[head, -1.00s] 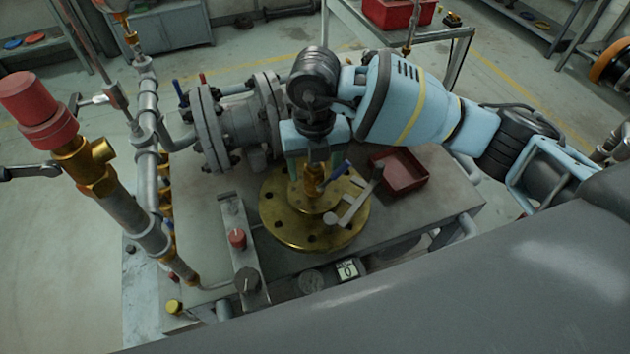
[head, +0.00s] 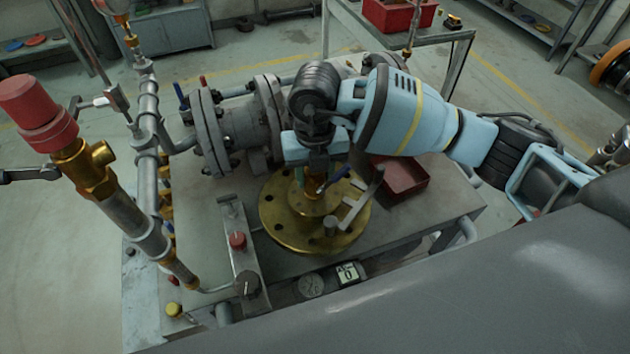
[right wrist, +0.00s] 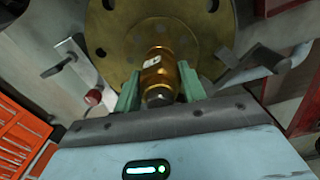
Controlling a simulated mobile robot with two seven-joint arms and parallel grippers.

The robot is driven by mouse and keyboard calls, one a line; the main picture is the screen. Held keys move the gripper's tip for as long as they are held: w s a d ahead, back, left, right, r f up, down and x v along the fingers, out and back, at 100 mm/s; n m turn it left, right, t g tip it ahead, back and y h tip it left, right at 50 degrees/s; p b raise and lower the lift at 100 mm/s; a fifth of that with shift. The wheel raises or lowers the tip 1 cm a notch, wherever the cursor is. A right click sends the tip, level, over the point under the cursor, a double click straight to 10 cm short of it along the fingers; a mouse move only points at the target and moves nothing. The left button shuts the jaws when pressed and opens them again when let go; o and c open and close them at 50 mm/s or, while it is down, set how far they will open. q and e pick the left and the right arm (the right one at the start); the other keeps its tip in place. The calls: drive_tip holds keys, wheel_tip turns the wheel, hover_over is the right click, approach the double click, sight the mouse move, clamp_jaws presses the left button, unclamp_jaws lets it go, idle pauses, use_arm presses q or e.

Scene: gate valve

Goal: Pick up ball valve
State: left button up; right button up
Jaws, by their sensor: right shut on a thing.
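The ball valve (head: 312,187) is a small brass body with a blue lever, over the round brass flange (head: 272,220) on the bench. In the right wrist view the ball valve (right wrist: 156,75) sits between two green fingers, with the flange (right wrist: 118,42) behind it. My right gripper (head: 308,178) points down from above and is shut on the ball valve. The gripper partly hides the valve's upper part in the head view. I cannot tell whether the valve touches the flange. My left gripper is not in view.
A grey lever (head: 362,203) stands close to the right of the valve. A red tray (head: 402,178) lies right of the flange. A large flanged grey pipe (head: 238,127) stands behind left. A panel with knobs (head: 242,262) and a red-capped brass fitting (head: 38,105) are at left.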

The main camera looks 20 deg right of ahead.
drive_tip(key=shift+r, duration=0.15)
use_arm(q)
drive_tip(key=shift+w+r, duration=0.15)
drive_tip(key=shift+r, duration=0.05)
use_arm(e)
wheel_tip(320, 180, up, 10)
drive_tip(key=shift+f, duration=0.1)
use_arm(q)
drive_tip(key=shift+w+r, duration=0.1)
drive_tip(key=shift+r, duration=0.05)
use_arm(e)
drive_tip(key=shift+r, duration=0.2)
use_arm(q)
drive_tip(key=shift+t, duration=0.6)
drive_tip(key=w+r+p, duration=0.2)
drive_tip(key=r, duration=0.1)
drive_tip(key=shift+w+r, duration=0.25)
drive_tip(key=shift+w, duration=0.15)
use_arm(e)
wheel_tip(320, 180, up, 4)
drive_tip(key=shift+r, duration=0.1)
